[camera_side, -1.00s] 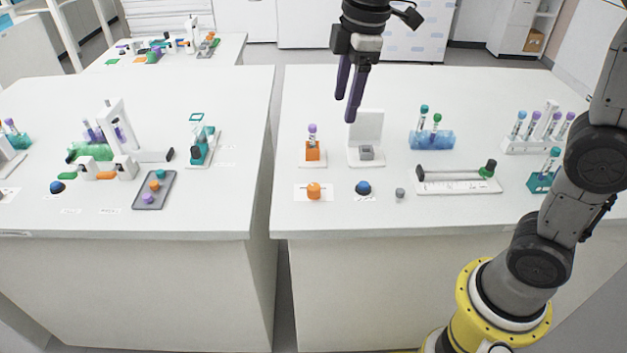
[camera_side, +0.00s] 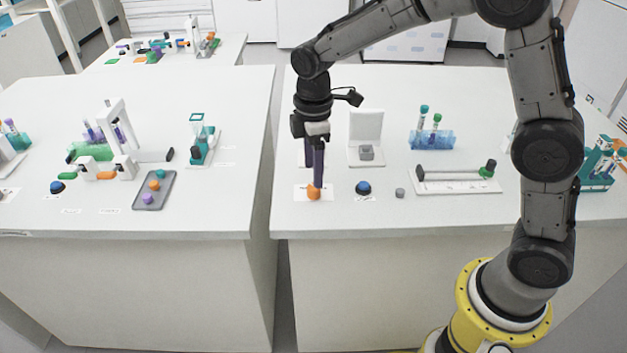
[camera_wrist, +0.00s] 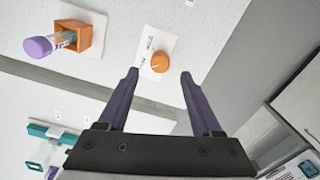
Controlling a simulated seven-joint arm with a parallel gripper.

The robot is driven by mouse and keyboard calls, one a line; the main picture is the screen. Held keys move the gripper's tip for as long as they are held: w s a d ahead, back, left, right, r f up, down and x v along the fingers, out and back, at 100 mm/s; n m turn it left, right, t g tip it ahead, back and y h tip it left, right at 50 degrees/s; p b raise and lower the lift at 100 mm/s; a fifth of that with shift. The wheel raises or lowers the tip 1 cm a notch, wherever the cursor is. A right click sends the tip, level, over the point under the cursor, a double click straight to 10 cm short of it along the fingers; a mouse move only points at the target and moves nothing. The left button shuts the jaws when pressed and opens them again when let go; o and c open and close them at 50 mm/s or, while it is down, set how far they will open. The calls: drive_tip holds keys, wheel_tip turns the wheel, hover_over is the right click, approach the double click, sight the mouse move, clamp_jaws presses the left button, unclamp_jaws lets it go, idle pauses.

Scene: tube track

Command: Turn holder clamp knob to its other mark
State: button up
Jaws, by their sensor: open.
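The orange clamp knob (camera_side: 314,193) sits on a white marked card (camera_side: 300,193) near the front left of the right-hand table. In the wrist view the round knob (camera_wrist: 160,62) shows a pale line on its top, and small print marks stand beside it on the card (camera_wrist: 146,46). My gripper (camera_side: 315,184) points down directly over the knob. In the wrist view its two fingers (camera_wrist: 159,74) are open, one on each side of the knob, with gaps between. The orange holder (camera_wrist: 92,38) with a purple-capped tube (camera_wrist: 50,44) stands beside the card; my gripper mostly hides it in the side view.
A blue dome button (camera_side: 363,188) and a small grey cube (camera_side: 400,193) lie to the right of the knob. A white stand with a grey block (camera_side: 366,153), a blue tube rack (camera_side: 432,139) and a slider track (camera_side: 456,180) stand further right. The table's front edge is close.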

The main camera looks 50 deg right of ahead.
sight(314, 191)
drive_tip(key=shift+f, duration=2.2)
clamp_jaws()
